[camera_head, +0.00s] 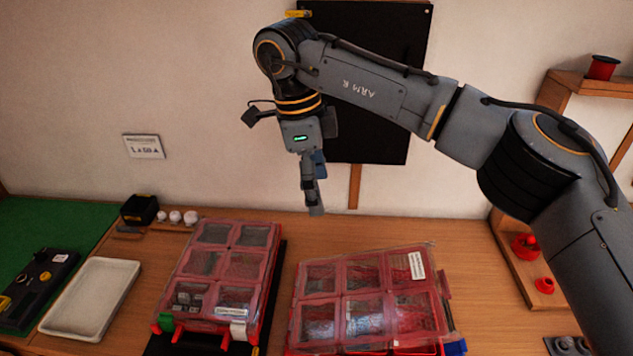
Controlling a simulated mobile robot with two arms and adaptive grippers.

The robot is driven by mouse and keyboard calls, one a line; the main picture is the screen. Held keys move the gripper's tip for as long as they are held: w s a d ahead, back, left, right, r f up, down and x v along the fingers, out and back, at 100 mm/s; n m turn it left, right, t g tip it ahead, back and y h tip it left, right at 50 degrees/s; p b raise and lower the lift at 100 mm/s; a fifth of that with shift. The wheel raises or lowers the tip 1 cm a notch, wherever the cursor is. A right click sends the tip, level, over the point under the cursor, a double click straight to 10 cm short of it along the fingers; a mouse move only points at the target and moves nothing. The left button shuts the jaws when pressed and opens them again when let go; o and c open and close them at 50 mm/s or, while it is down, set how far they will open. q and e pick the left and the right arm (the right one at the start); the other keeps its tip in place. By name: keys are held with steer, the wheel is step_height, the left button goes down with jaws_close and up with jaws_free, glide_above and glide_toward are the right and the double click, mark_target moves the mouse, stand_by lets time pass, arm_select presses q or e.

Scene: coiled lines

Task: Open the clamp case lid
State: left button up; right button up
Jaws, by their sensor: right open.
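Two red cases with clear, windowed lids stand side by side on the wooden table, both with lids down. The left case (221,264) has a white label near its front edge, a green latch at its front left and a white one at its front right. The right case (341,290) has a white label at its upper right and a blue piece at its front right corner. I cannot tell which is the clamp case. My right gripper (315,205) hangs pointing down above and behind the gap between the cases, open and touching neither. My left gripper is not in view.
A pale tray (92,298) lies left of the left case, beside a black tool holder (38,283) on a green mat (40,232). A small black box (139,209) stands at the back. A wooden shelf (520,275) with red spools is at the right.

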step_height(320, 180, up, 12)
steer(key=a, duration=0.2)
steer(key=shift+a+f, duration=0.15)
steer(key=shift+w, duration=0.1)
